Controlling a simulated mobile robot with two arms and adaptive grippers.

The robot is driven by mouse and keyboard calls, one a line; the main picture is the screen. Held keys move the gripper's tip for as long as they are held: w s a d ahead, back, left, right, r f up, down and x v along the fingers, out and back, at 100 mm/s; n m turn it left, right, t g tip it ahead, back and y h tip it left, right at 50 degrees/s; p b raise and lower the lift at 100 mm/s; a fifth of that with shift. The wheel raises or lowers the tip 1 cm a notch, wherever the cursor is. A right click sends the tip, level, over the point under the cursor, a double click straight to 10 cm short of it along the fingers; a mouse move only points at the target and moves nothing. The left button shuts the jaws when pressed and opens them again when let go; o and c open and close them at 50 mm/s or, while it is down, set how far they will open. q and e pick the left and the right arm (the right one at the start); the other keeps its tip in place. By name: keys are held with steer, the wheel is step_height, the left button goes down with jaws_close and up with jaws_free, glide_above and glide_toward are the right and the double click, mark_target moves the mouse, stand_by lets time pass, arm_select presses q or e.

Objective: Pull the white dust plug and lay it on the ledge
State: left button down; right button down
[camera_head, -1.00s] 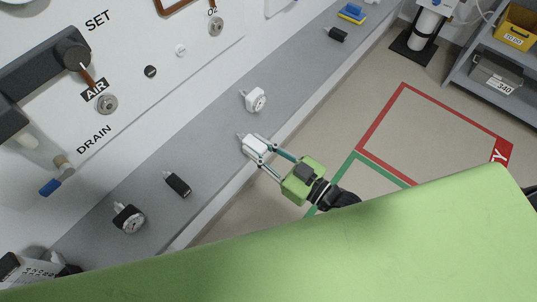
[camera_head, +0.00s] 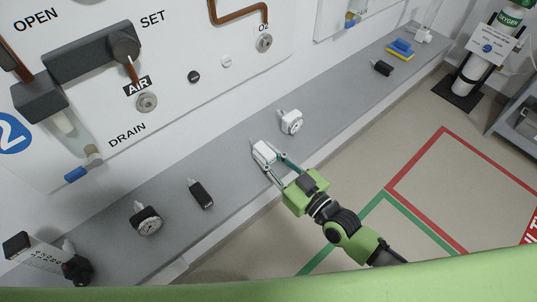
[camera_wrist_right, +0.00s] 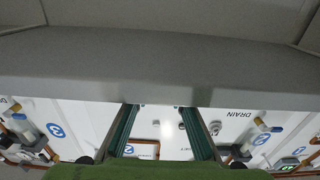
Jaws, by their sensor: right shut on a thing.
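A small round white plug (camera_head: 227,61) sits in the white wall panel, to the right of a similar black plug (camera_head: 194,77). My right gripper (camera_head: 268,165) is at the grey ledge (camera_head: 235,137), its fingers shut on a white block-shaped piece with a thin metal pin (camera_head: 264,153). I cannot tell whether that piece touches the ledge. In the right wrist view, my right gripper (camera_wrist_right: 165,145) has its two fingers apart, in front of the panel. The held piece is hard to make out there against the white. My left gripper is not in view.
A white gauge (camera_head: 291,121), a black block (camera_head: 200,193) and a black gauge (camera_head: 147,221) stand along the ledge. Farther right lie a small black piece (camera_head: 382,68) and a blue-yellow sponge (camera_head: 400,49). The ledge has bare stretches between them.

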steer(key=c, duration=1.7)
jaws_free()
steer(key=v, duration=1.2)
